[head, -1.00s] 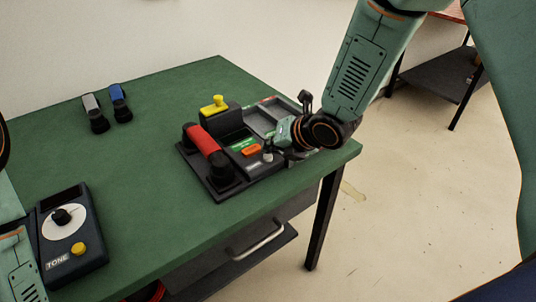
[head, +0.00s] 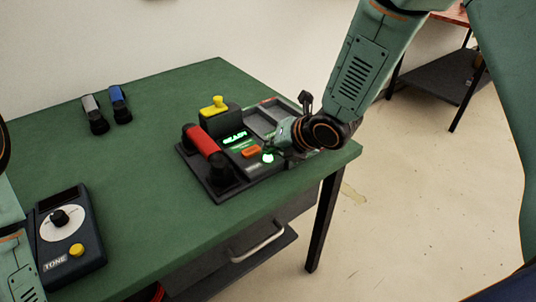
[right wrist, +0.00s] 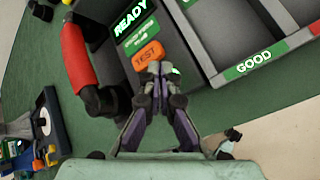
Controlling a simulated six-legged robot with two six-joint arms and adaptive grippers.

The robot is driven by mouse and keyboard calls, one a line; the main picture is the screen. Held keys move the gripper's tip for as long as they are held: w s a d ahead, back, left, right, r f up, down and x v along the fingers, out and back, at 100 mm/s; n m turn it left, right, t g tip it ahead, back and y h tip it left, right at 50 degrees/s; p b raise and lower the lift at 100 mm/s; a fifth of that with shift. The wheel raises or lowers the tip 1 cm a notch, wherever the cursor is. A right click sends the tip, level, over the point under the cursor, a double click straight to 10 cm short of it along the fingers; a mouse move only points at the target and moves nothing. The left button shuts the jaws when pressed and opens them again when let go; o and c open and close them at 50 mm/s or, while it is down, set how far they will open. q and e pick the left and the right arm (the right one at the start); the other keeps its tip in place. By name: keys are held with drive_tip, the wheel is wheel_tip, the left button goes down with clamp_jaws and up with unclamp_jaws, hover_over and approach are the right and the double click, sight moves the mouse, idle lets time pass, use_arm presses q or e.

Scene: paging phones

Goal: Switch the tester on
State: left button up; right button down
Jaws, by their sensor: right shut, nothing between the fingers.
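My left gripper is out of view.
A TONE box (head: 70,240) is at front left. Grey (head: 94,115) and blue (head: 119,105) handsets lie at back left. The middle of the green table is clear.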

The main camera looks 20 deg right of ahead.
sight(271, 158)
drive_tip(key=shift+r+p, duration=2.35)
drive_tip(key=shift+r, duration=0.75)
drive_tip(key=shift+f, duration=0.1)
